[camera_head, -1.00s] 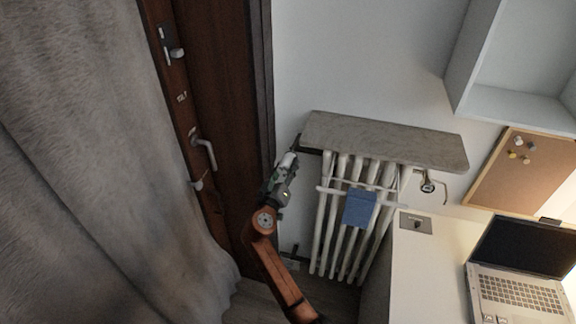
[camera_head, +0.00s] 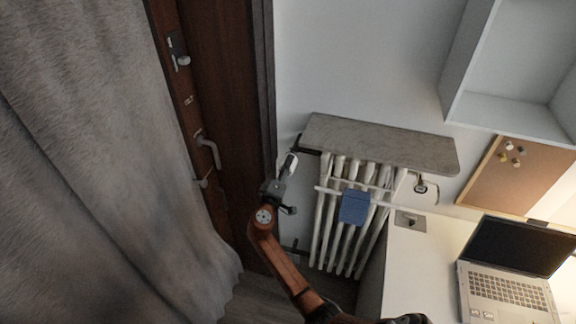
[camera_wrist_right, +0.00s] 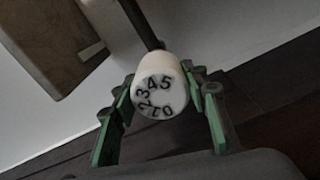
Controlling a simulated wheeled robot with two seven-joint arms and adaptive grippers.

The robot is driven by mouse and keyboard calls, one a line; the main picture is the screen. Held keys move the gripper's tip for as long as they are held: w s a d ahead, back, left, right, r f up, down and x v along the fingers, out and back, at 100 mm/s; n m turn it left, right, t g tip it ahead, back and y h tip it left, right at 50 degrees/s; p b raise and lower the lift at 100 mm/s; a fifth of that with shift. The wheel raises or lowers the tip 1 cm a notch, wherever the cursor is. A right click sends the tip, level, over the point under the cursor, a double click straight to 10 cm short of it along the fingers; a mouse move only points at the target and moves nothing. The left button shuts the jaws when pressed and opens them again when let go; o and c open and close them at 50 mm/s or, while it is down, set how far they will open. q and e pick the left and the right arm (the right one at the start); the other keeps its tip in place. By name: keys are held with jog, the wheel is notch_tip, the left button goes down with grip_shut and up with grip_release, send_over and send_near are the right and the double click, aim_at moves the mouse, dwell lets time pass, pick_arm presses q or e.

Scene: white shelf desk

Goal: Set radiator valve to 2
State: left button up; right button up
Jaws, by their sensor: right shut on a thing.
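The radiator valve is a white round knob (camera_wrist_right: 160,84) with black digits 0 to 5 on its face, at the end of a dark pipe in the right wrist view. The 4 and 5 are near the top, the 3 and 2 at the left, the 1 and 0 at the bottom. No pointer mark is visible, so I cannot tell the setting. My right gripper (camera_wrist_right: 160,108) has its green-padded fingers on both sides of the knob and is shut on it. In the head view this gripper (camera_head: 287,182) is left of the radiator (camera_head: 338,225). My left gripper is out of view.
A stone-like shelf (camera_head: 380,143) covers the radiator top. A blue box (camera_head: 354,207) hangs on its front. A brown door (camera_head: 230,110) and grey curtain (camera_head: 90,150) are at the left. A white desk (camera_head: 415,270) with a laptop (camera_head: 510,280) stands at the right.

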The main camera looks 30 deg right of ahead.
jog(key=shift+n, duration=0.3)
jog(key=o, duration=1.2)
jog(key=shift+c, duration=0.2)
jog(key=v, duration=1.2)
